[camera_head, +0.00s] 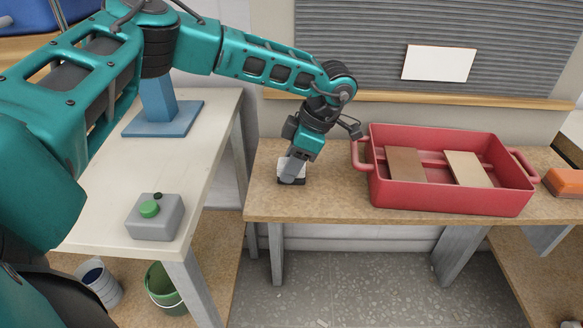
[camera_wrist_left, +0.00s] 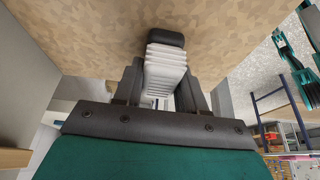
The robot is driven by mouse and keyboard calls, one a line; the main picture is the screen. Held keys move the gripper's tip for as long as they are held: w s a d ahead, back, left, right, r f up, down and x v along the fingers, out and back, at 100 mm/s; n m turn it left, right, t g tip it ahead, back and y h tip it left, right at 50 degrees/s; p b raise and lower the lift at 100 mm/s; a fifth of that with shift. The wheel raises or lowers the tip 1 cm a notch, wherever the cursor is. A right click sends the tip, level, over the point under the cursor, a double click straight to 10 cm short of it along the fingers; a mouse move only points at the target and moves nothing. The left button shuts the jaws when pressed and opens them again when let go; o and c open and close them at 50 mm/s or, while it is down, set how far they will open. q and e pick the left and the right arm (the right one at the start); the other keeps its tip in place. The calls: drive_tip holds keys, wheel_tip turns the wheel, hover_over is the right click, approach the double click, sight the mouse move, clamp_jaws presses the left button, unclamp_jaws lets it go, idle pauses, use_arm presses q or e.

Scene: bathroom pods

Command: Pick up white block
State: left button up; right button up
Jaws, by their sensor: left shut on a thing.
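The white block (camera_head: 291,166) is at the left end of the brown worktop in the head view, with a dark part at its base. My left gripper (camera_head: 292,172) reaches down over it and is shut on it. In the left wrist view the white block (camera_wrist_left: 166,66) shows ridged sides and a dark end, and sits between the fingers of my left gripper (camera_wrist_left: 162,80). The fingers hide part of the block. I cannot tell whether it still touches the worktop. My right gripper is not in view.
A red tray (camera_head: 447,199) with two flat boards stands to the right on the brown worktop (camera_head: 310,208). An orange object (camera_head: 566,182) lies beyond it. A pale table (camera_head: 105,228) at left holds a grey box with a green button (camera_head: 155,218) and a blue stand (camera_head: 163,118).

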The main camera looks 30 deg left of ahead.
use_arm(q)
wheel_tip(320, 180, up, 20)
drive_tip(key=p, duration=0.3)
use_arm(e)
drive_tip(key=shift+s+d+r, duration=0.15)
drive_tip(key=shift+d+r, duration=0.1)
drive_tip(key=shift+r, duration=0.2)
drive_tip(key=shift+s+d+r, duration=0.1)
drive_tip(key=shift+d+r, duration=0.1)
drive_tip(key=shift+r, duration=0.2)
